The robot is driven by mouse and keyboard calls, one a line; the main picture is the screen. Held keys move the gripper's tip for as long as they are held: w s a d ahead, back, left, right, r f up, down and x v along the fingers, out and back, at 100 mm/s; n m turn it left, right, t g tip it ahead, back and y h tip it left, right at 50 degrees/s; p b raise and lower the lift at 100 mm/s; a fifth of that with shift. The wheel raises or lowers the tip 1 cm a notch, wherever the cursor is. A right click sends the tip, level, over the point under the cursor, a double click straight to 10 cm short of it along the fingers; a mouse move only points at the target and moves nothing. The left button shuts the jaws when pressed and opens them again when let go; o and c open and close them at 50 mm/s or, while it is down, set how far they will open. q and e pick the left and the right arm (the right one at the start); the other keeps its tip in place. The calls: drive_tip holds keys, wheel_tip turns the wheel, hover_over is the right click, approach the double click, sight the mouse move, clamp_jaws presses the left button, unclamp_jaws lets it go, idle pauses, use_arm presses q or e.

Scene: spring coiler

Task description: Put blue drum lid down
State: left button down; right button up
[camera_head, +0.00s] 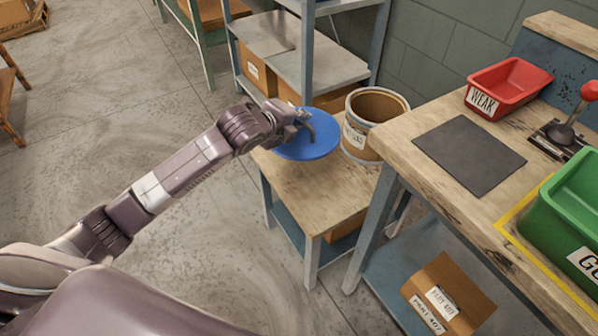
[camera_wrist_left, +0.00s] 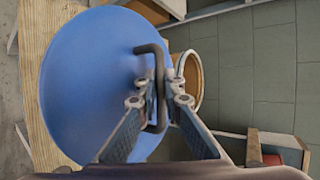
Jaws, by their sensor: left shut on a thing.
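The blue drum lid (camera_head: 311,138) is a round disc with a dark bent handle. My left gripper (camera_head: 303,117) is shut on that handle, which also shows between the fingers in the left wrist view (camera_wrist_left: 160,85). The lid is at the far end of the small wooden table (camera_head: 312,198), left of the drum. I cannot tell whether it touches the tabletop. The open drum (camera_head: 361,137) is a tan cylinder with a pale rim and a white label. It stands upright on the same table. My right gripper is not in view.
A workbench (camera_head: 405,148) stands to the right with a red bin (camera_head: 508,88), a dark mat (camera_head: 470,154) and a green bin (camera_head: 570,205). A metal shelf (camera_head: 318,62) with cardboard boxes is behind the lid. The small table's near part is clear.

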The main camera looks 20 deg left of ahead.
use_arm(q)
wheel_tip(320, 180, down, 13)
drive_tip(key=b, duration=0.3)
drive_tip(key=shift+f, duration=0.1)
drive_tip(key=shift+f+b, duration=0.6)
drive_tip(key=shift+f, duration=1.35)
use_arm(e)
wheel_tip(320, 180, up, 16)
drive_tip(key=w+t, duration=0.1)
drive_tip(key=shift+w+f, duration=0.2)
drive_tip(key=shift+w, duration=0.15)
use_arm(q)
drive_tip(key=shift+f, duration=0.1)
drive_tip(key=c, duration=2.5)
unclamp_jaws()
drive_tip(key=o, duration=0.4)
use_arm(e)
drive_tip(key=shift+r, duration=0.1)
use_arm(q)
drive_tip(key=shift+f, duration=0.1)
